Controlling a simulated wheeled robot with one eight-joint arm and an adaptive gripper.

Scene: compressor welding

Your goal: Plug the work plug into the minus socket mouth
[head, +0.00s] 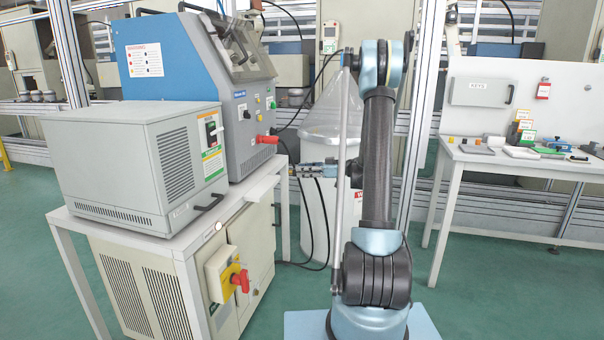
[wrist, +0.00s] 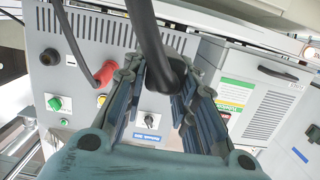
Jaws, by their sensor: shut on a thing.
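My gripper (head: 294,171) is beside the blue-and-grey welding machine (head: 205,60), at its front panel's lower right. In the wrist view my gripper (wrist: 160,78) is shut on the black work plug (wrist: 171,76), with its thick black cable (wrist: 145,28) rising toward the camera. The panel (wrist: 85,45) lies behind the fingers. A red plug (wrist: 103,74) sits in the panel just left of the fingers; it also shows in the head view (head: 267,139). Whether the plug touches the panel cannot be told.
A grey box unit (head: 135,165) stands on the white bench (head: 150,238) in front of the machine; it is right of the fingers in the wrist view. Dark cables (head: 318,215) hang below my gripper. A pale drum (head: 322,200) stands behind. A side table (head: 460,160) is at right.

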